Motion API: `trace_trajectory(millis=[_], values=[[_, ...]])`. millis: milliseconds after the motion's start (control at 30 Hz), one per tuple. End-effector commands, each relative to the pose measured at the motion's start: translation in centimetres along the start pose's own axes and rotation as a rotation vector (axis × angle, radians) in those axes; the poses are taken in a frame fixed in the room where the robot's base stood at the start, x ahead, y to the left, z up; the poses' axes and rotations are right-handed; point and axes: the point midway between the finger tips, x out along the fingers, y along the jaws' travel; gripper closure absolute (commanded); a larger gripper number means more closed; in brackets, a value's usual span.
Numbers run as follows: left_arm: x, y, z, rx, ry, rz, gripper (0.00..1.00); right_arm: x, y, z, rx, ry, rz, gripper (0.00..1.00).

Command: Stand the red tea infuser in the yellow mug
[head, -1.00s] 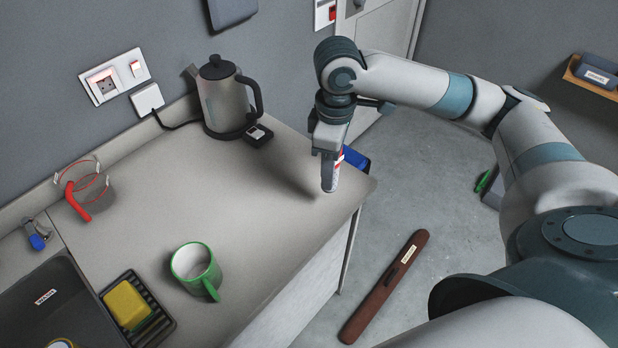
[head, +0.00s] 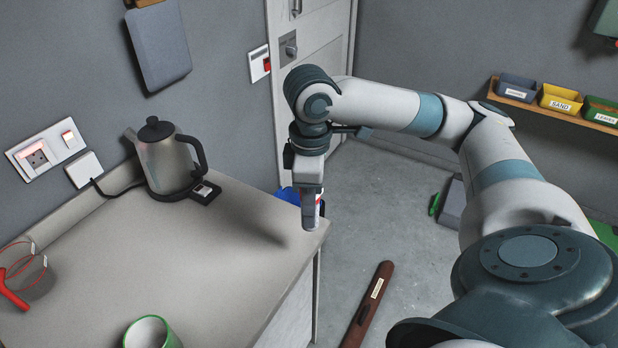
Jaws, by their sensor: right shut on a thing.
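My right gripper (head: 310,222) is shut at the far right corner of the counter, pointing down. A red curved piece (head: 12,294) with thin red loops, on or beside a clear vessel, is cut off at the left edge. A white mug with a green rim (head: 150,333) is cut off at the bottom. No yellow mug shows now. My left gripper is out of view.
A kettle (head: 170,165) stands on its base against the wall. A blue thing (head: 287,195) shows behind my right gripper. A brown long object (head: 368,305) lies on the floor. The counter's middle (head: 170,250) is clear. Labelled bins (head: 560,98) sit on a shelf at right.

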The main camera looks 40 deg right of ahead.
Motion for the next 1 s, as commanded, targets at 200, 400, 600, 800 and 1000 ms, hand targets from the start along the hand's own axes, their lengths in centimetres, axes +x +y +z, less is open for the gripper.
trace_trajectory(millis=[200, 400, 600, 800, 1000], values=[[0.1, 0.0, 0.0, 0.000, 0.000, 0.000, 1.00, 0.2, -0.2, -0.4, 0.023, 0.000, -0.002, 0.93], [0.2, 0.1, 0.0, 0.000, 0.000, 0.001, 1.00, 1.2, -1.1, -2.3, 0.139, 0.001, -0.007, 0.93], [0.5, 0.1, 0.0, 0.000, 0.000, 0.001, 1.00, 2.8, -2.9, -5.3, 0.344, 0.000, -0.009, 0.93], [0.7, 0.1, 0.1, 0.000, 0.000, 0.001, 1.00, 4.2, -5.1, -8.5, 0.564, 0.000, -0.008, 0.93], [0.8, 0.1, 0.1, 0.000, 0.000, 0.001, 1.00, 5.0, -6.6, -10.5, 0.716, 0.003, -0.002, 0.93]])
